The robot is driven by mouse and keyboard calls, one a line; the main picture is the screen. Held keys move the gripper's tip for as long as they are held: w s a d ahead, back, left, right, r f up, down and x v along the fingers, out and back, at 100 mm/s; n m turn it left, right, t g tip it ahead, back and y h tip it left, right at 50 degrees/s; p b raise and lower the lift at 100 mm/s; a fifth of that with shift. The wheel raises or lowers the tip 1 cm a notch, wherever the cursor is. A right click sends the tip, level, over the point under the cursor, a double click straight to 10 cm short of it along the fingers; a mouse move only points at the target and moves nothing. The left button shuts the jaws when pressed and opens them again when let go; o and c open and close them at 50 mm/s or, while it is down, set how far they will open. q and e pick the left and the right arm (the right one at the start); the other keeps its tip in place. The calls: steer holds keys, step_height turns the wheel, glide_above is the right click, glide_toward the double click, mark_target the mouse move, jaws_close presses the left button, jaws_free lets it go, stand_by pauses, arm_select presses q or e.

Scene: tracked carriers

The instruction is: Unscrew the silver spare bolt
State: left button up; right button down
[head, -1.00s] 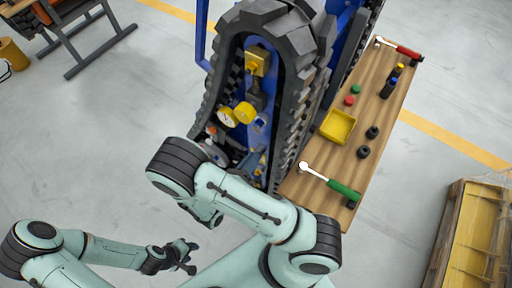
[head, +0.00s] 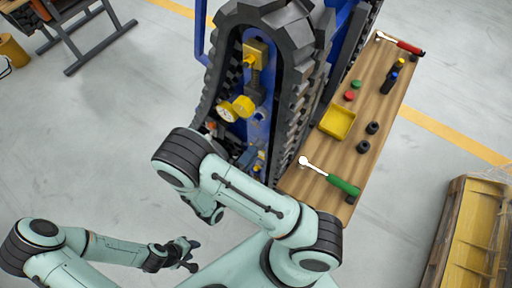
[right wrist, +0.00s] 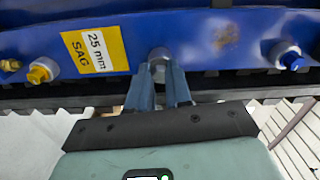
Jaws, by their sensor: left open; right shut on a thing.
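The silver bolt (right wrist: 158,56) sits on the blue side of the tracked carrier, just right of the yellow "25 mm SAG" label (right wrist: 96,51) in the right wrist view. My right gripper (right wrist: 158,72) is shut on it; the fingertips cover part of the bolt. In the head view the bolt and my right gripper are hidden behind my right arm. My left gripper (head: 187,254) is open and empty at the lower left in the head view, away from the carrier.
A yellow fitting (right wrist: 42,71) and a blue-capped fitting (right wrist: 287,56) flank the bolt. A wooden bench (head: 372,95) stands right of the carrier, bearing a green-handled ratchet (head: 330,177), a red-handled ratchet (head: 400,45) and a yellow tray (head: 337,123).

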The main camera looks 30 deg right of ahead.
steer(key=shift+s+f, duration=0.2)
steer(key=n, duration=0.9)
steer(key=shift+r+n, duration=0.1)
steer(key=shift+n, duration=0.3)
steer(key=c, duration=1.2)
jaws_free()
steer(key=shift+r, duration=0.1)
